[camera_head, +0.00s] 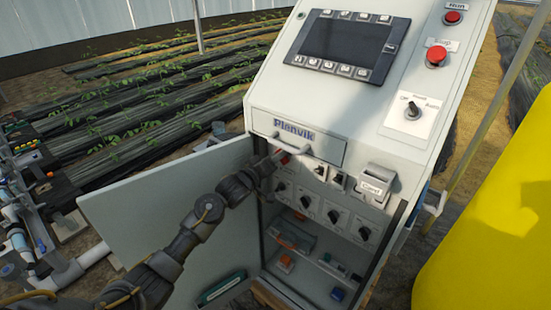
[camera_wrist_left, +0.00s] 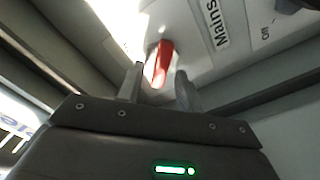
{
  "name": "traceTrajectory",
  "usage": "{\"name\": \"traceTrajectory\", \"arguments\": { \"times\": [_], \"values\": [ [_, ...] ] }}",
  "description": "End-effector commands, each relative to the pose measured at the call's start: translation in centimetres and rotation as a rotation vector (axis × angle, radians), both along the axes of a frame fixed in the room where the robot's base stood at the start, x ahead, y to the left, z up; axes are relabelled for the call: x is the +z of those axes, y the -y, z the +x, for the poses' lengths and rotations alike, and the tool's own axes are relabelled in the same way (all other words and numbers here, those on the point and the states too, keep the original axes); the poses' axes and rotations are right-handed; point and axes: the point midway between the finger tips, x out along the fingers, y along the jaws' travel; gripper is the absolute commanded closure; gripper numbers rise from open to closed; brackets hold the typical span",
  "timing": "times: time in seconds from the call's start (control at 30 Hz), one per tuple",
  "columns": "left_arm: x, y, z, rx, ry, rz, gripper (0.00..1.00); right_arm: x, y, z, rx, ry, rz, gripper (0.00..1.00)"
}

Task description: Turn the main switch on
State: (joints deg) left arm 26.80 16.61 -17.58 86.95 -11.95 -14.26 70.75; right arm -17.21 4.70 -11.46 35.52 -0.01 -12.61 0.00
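The main switch has a red handle, seen at the upper left inside the open cabinet (camera_head: 285,160) and between my fingers in the left wrist view (camera_wrist_left: 161,62). Beside it in the wrist view is a label starting "Mains" (camera_wrist_left: 215,22) and the word "Off" (camera_wrist_left: 265,33). My left gripper (camera_head: 274,163) reaches into the cabinet at this switch; in the wrist view its fingers (camera_wrist_left: 159,88) are apart, one on each side of the handle. The handle looks nearer the left finger; I cannot tell if they touch. My right gripper is not in view.
The cabinet door (camera_head: 165,205) stands open to the left, behind my left arm. Several black knobs (camera_head: 333,216) sit below the switch. A card holder (camera_head: 374,186) is at the right. A yellow tank (camera_head: 490,220) stands at far right, pipes (camera_head: 35,245) at far left.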

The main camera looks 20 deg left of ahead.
Motion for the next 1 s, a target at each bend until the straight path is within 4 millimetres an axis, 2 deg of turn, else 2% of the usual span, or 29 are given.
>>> {"name": "traceTrajectory", "arguments": {
  "times": [0.13,0.4,0.77,1.0],
  "values": [
    [0.01,0.02,-0.02,-0.001,0.001,0.000,0.64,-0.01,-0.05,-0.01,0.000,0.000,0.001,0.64],
    [0.01,0.01,-0.03,-0.001,0.001,0.000,0.99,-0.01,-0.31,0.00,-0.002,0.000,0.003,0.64],
    [0.06,0.02,-0.05,0.000,0.013,0.032,1.00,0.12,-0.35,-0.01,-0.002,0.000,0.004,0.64],
    [0.21,0.10,-0.08,0.000,0.062,0.157,1.00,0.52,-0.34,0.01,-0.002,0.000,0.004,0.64]
  ]
}}
